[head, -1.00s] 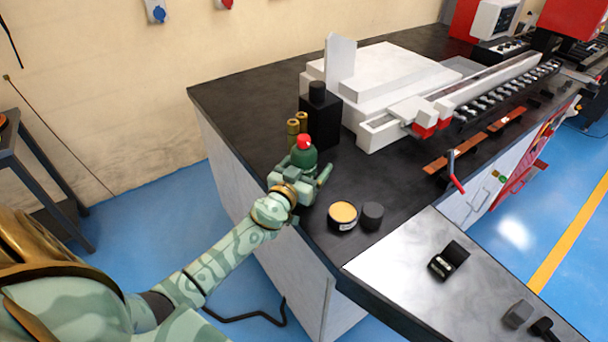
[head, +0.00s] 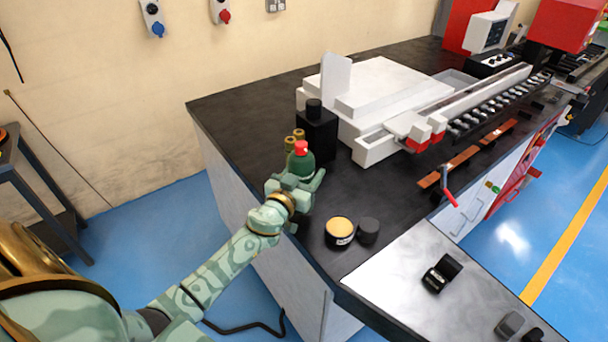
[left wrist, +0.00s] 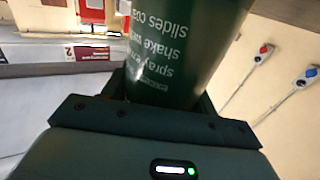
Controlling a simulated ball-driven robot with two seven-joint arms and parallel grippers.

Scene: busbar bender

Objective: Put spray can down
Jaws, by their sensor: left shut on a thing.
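The spray can (head: 301,163) is green with a red cap and stands upright in my left gripper (head: 295,183), near the left edge of the black bench top (head: 238,118). My left gripper is shut on it. The left wrist view shows the can's green side (left wrist: 180,50) with white lettering between the fingers. The gripper hides the can's base, so I cannot tell whether it touches the bench. My right gripper is not in view.
An open tin (head: 340,230) and a black round piece (head: 368,230) lie in front to the right. The white machine (head: 380,90) fills the bench beyond.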

